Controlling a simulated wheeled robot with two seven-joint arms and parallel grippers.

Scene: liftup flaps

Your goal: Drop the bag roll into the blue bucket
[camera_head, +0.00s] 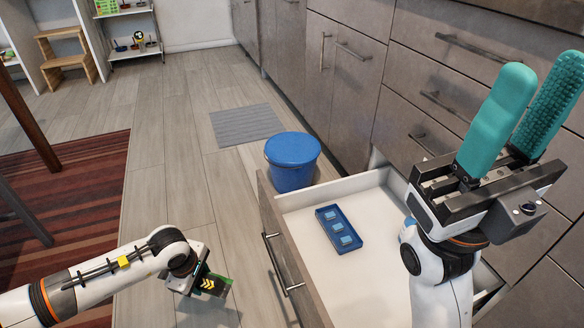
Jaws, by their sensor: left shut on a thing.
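The blue bucket (292,161) stands on the floor beyond the open drawer, left of the cabinets. Its top looks closed by a blue lid.
An open white-bottomed drawer (300,262) lies between my arms, holding a blue tray (357,248) with small blue pieces. Grey cabinets (340,85) line the right. A grey mat (246,124) and red striped rug (85,185) lie on the floor. Floor left of the bucket is clear.

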